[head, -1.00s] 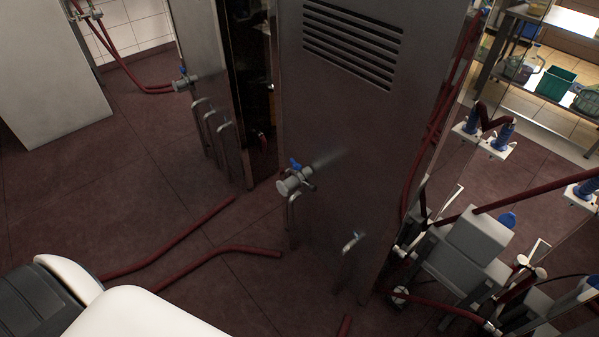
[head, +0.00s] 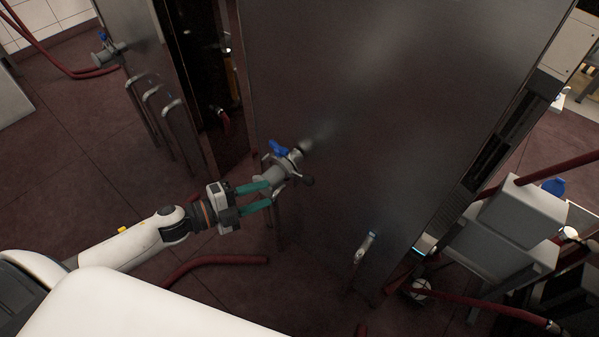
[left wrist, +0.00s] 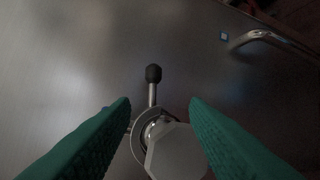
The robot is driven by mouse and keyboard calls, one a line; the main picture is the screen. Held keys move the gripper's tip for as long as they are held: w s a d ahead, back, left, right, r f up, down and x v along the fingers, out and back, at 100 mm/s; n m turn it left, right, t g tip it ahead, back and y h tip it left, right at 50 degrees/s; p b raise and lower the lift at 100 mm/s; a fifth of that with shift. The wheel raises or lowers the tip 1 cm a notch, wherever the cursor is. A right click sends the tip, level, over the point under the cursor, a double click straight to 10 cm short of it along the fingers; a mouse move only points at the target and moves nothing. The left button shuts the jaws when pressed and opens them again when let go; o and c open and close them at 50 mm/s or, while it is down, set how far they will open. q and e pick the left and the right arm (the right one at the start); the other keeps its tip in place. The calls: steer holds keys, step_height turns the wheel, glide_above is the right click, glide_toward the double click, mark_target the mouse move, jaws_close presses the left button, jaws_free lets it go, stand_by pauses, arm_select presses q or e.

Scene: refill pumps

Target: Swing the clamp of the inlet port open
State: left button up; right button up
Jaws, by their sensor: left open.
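The inlet port (head: 272,177) sticks out from the dark metal cabinet front in the head view, with a blue valve handle (head: 277,147) above it. Its clamp lever with a black knob (head: 306,180) points right in the head view. In the left wrist view the knobbed lever (left wrist: 153,76) stands up from the clamp ring (left wrist: 138,130), beside a pale octagonal cap (left wrist: 177,152). My left gripper (head: 268,195) is open, its green fingers at the port's outer end; whether they touch it I cannot tell. My right gripper is not in view.
A small metal handle or pipe (head: 364,247) juts from the cabinet at lower right. A second cabinet with a similar port (head: 110,52) and several bent pipes stands at left. A red hose (head: 215,262) lies on the floor. Grey boxes (head: 522,210) stand at right.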

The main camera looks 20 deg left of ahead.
mark_target(308, 180)
arm_select(q)
steer(key=shift+m+h, duration=0.3)
steer(key=shift+m, duration=0.1)
steer(key=x, duration=0.8)
steer(key=r+x, duration=0.1)
steer(key=x, duration=0.3)
steer(key=shift+s+d, duration=0.2)
steer(key=shift+d, duration=0.25)
steer(key=shift+c, duration=0.3)
jaws_close()
